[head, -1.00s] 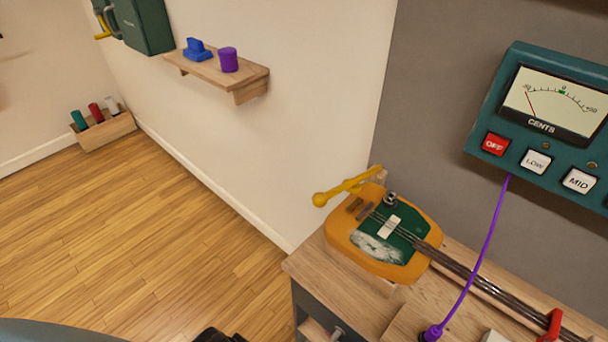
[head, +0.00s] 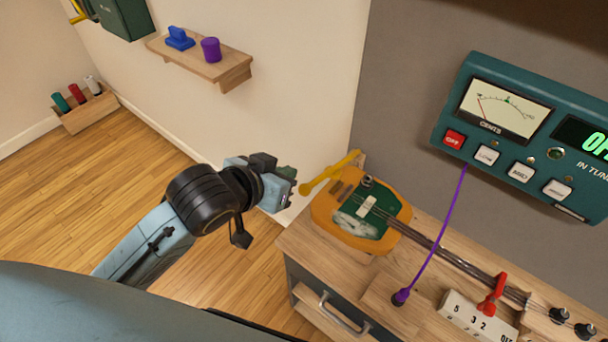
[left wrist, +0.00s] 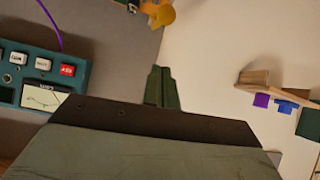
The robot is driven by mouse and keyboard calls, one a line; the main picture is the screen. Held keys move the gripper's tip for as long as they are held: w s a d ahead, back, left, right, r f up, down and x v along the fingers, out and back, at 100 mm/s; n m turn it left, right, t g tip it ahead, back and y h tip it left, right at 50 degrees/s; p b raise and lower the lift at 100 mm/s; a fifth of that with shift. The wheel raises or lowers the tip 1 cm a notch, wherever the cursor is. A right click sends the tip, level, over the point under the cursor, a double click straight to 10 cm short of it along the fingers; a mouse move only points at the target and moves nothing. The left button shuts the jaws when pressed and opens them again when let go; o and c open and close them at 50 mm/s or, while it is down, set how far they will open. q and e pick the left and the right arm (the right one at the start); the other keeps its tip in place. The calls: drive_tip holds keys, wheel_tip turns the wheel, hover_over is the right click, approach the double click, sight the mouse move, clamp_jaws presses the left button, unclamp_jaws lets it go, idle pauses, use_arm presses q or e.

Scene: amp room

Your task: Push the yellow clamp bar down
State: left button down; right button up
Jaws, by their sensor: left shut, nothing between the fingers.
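The yellow clamp bar (head: 328,174) is a rod with a round knob at its left end. It slants up to the right to a wooden post behind the orange instrument body (head: 327,211) on the bench. My left gripper (head: 291,187) is shut and empty, just left of the knob; I cannot tell whether they touch in the head view. In the left wrist view the shut green fingers (left wrist: 162,88) point toward the yellow knob (left wrist: 162,16), with a gap between them in the picture. My right gripper is not in view.
A teal tuner box (head: 530,135) hangs on the wall at right, its purple cable (head: 443,225) running down to the bench (head: 300,245). A wall shelf (head: 205,68) holds a blue and a purple object. A wooden box (head: 88,115) stands on the floor. Open floor lies left of the bench.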

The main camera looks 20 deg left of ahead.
sight(305, 185)
use_arm(q)
drive_tip(key=x, duration=0.6)
drive_tip(key=r+x, duration=0.1)
drive_tip(key=x, duration=0.2)
drive_tip(key=shift+w+d+f, duration=0.25)
drive_tip(key=shift+w+d, duration=0.05)
drive_tip(key=shift+w, duration=0.25)
drive_tip(key=shift+s+a+f, duration=0.2)
drive_tip(key=shift+s+f, duration=0.85)
drive_tip(key=shift+s+a+f, duration=0.1)
drive_tip(key=shift+s+f, duration=0.15)
drive_tip(key=shift+s, duration=0.15)
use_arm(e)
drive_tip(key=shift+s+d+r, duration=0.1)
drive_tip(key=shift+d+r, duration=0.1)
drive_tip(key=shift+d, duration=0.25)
